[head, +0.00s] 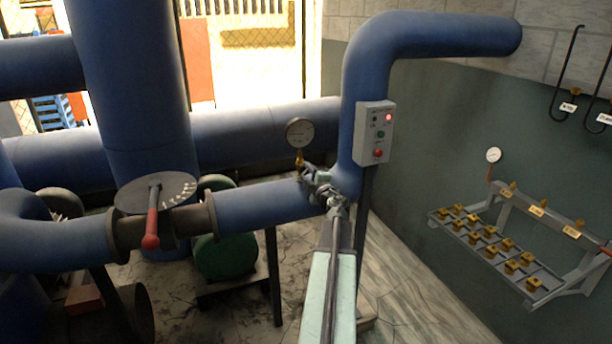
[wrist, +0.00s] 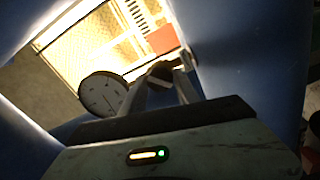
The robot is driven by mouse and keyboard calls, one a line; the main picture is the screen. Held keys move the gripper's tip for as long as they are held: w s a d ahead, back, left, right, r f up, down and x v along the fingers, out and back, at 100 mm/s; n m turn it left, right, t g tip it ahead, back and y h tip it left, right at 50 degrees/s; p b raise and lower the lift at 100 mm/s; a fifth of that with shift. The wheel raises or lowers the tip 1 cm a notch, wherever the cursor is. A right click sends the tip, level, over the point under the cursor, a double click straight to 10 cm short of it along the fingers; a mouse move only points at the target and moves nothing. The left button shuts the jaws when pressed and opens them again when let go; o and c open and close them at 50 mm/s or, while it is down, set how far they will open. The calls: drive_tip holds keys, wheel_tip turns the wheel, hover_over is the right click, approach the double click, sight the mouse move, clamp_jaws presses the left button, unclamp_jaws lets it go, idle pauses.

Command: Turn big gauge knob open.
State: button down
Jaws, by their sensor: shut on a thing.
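My gripper (head: 308,172) is at the gauge's stem, just below the dial. In the wrist view my gripper (wrist: 160,75) is shut on a small dark piece, the gauge knob (wrist: 160,69), between the fingertips. The knob is mostly hidden by the fingers, and how far it is turned cannot be told.
A control box (head: 374,132) with a lit red lamp is mounted right of my gripper. A valve with a red-handled lever (head: 151,225) sits on the pipe to the left. A wall rack (head: 520,262) with several brass padlocks is at the right, with a smaller gauge (head: 494,155) above it.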

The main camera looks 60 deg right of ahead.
drive_tip(key=n, duration=0.4)
drive_tip(key=shift+a, duration=0.2)
drive_tip(key=n, duration=0.4)
drive_tip(key=shift+w+n, duration=0.1)
drive_tip(key=shift+n, duration=0.2)
drive_tip(key=c, duration=1)
unclamp_jaws()
drive_tip(key=v, duration=0.7)
drive_tip(key=shift+d, duration=0.1)
